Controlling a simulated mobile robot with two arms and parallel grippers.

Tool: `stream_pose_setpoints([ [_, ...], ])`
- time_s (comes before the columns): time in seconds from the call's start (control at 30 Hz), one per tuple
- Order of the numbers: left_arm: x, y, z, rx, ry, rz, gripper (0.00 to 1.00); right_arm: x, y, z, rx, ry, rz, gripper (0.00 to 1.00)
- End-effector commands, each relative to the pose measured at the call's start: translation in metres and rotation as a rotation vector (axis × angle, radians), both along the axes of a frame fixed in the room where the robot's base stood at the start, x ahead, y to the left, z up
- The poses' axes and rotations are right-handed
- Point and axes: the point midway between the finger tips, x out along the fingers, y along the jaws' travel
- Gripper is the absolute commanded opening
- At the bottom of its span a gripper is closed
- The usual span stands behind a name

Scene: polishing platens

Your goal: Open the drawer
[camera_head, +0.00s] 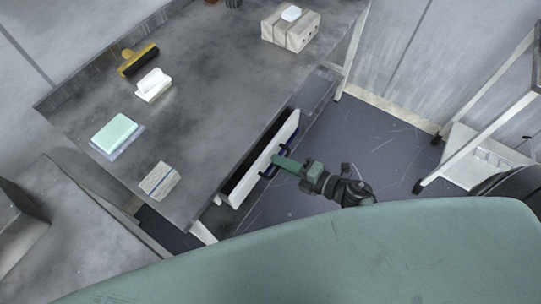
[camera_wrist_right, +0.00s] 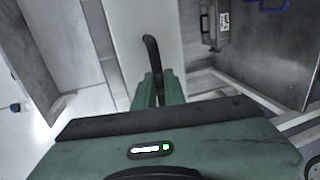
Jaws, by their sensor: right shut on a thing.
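The drawer (camera_head: 241,188) under the grey table has a long white front, and it stands partly pulled out, with a dark gap between its front and the table edge. Its dark handle (camera_head: 269,172) is on the outer face. My right gripper (camera_head: 277,161) is at the handle and shut on it. In the right wrist view the curved black handle (camera_wrist_right: 151,48) runs between the green fingers (camera_wrist_right: 160,88), against the pale drawer front (camera_wrist_right: 128,22). My left gripper is not in view.
On the table (camera_head: 205,130) lie a yellow-handled squeegee (camera_head: 138,60), a white-handled block (camera_head: 153,86), a mint-green pad (camera_head: 115,133), a grey block (camera_head: 160,181) and a beige box (camera_head: 290,27). A metal rack (camera_head: 490,130) stands at the right. Dark floor (camera_head: 345,135) is open between.

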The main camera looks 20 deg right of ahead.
Motion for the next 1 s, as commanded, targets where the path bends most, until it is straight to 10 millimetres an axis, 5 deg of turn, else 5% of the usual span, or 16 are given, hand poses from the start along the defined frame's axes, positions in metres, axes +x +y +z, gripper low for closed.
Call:
stream_pose_setpoints([
  [0.5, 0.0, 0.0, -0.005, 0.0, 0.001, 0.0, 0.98, -0.108, -0.084, -0.002, -0.003, 0.004, 0.0, 0.0],
  [1.0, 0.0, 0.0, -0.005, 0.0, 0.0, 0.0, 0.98, -0.132, -0.103, -0.001, -0.002, 0.001, 0.001, 0.0],
])
